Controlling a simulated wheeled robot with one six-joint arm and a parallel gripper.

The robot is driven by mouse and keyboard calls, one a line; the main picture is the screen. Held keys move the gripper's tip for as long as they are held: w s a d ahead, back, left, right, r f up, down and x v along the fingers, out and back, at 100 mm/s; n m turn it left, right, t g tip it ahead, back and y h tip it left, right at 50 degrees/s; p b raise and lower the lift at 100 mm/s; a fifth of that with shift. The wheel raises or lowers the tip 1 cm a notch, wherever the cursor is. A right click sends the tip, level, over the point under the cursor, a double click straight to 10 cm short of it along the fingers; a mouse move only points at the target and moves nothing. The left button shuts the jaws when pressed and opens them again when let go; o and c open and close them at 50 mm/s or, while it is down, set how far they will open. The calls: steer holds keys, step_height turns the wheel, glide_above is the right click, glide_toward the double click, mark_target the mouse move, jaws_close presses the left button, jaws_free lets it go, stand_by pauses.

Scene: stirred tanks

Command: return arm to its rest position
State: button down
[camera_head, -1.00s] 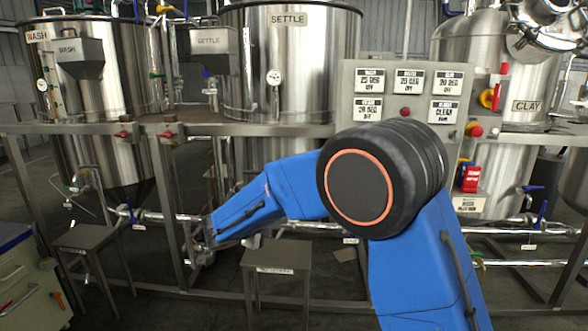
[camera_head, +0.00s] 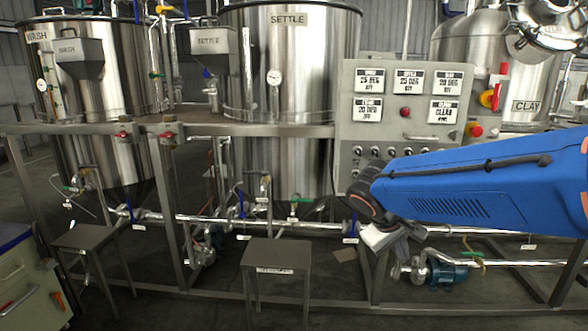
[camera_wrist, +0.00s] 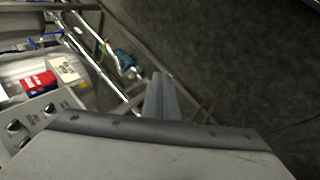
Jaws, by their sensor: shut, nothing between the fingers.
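My blue arm reaches in from the right edge of the head view. My gripper (camera_head: 388,240) hangs at its end, in front of the lower frame and pipes to the right of the settle tank. It is small and partly hidden by the wrist there. In the wrist view my gripper (camera_wrist: 160,98) shows as a narrow grey shape with the fingers together and nothing held. It points over the floor and the pipework.
The control panel (camera_head: 398,108) stands behind my arm. The wash tank (camera_head: 108,80), settle tank (camera_head: 295,70) and clay tank (camera_head: 490,60) line the back. Two stools (camera_head: 278,254) (camera_head: 86,238) stand in front. A blue pump (camera_head: 447,275) sits low right. Bare floor lies front centre.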

steer(key=s+d+f+m+y, duration=0.1)
steer(key=s+f+m+y, duration=0.1)
steer(key=s, duration=0.9)
steer(key=s+d+f+m+y, duration=0.1)
steer(key=s+f+m+y, duration=0.1)
steer(key=s, duration=0.8)
steer(key=shift+s+d+t+y, duration=0.2)
steer(key=shift+s+t+y, duration=0.2)
steer(key=shift+y, duration=0.4)
